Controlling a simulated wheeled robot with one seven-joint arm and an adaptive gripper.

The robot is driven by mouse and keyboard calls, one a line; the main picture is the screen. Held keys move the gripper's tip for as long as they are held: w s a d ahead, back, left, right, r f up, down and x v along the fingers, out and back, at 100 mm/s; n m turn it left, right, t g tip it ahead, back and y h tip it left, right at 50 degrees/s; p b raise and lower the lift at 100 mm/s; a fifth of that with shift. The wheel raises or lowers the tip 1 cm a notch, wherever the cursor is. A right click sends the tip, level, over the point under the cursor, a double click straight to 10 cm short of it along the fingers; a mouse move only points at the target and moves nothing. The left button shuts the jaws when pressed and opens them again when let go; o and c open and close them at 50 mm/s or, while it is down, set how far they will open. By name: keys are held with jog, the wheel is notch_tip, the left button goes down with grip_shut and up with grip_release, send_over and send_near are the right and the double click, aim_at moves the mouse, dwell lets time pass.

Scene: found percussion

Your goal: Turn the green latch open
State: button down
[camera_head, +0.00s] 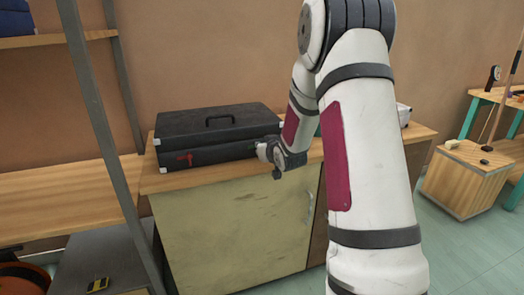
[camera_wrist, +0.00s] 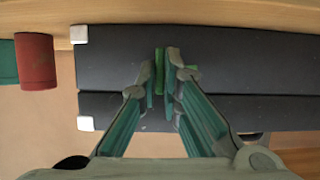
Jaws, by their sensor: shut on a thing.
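My gripper (camera_head: 264,152) is at the right part of the case's front. In the wrist view, my gripper (camera_wrist: 168,72) is shut on the green latch (camera_wrist: 159,70), a narrow upright bar between the fingertips against the case (camera_wrist: 230,62) front. In the head view the latch is mostly hidden by my gripper.
A red cylinder (camera_wrist: 35,62) and a green object (camera_wrist: 8,62) stand beside the case. A white box (camera_head: 404,114) is at the counter's right end. A grey metal shelf post (camera_head: 100,110) rises left of the cabinet.

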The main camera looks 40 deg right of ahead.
jog(key=c, duration=1.8)
grip_release()
jog(key=shift+o, duration=0.2)
jog(key=v, duration=1.2)
